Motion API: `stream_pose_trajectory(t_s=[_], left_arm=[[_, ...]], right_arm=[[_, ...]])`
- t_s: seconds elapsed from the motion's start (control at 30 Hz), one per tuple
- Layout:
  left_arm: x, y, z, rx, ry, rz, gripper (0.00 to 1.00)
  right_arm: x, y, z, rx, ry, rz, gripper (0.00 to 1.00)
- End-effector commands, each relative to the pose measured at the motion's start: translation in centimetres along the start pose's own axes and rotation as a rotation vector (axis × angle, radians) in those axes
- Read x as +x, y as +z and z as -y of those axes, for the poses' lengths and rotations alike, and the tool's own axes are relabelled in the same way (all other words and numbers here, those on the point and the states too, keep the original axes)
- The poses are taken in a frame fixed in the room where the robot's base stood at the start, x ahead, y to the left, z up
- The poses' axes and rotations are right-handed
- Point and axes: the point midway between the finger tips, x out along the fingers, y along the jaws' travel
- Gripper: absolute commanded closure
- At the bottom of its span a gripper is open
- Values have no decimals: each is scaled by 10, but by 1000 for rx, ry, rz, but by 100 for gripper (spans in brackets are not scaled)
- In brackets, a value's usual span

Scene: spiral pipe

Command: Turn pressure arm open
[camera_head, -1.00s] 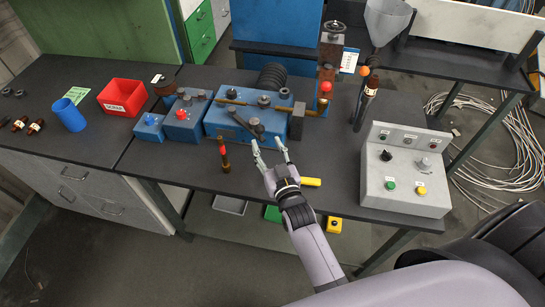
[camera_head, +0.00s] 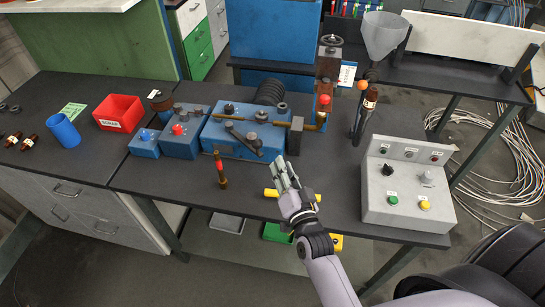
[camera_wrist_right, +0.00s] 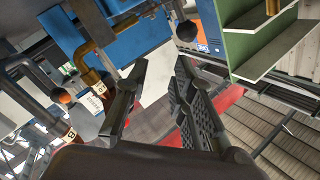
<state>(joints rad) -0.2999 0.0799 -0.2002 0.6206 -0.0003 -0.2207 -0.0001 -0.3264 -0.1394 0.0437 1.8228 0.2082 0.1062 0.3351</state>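The blue machine (camera_head: 213,137) stands on the dark bench. A dark lever (camera_head: 243,137) lies across its front top, and a brass rod (camera_head: 265,122) runs along its top. The rod's right end is beside an upright lever with a red ball (camera_head: 323,99). I cannot tell which is called the pressure arm. My right gripper (camera_head: 284,166) is just in front of the machine's right front corner, empty and touching no lever that I can see. The right wrist view shows its two fingers (camera_wrist_right: 160,65) apart. My left gripper is not in view.
A yellow bar (camera_head: 271,193) lies on the bench, partly behind my right gripper. A grey control box (camera_head: 405,187) and a dark bottle (camera_head: 365,115) stand to the right. Bench between post and gripper is clear.

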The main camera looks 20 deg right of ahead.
Motion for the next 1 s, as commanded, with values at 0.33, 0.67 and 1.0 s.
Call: stream_pose_trajectory(t_s=[0.33, 0.67, 1.0], left_arm=[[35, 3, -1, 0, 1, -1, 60], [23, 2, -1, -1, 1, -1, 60], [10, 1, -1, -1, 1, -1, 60]], right_arm=[[7, -19, -26, 746, -12, -41, 100], [47, -24, -23, 775, -15, -41, 100], [108, -22, -21, 775, -10, -37, 100]])
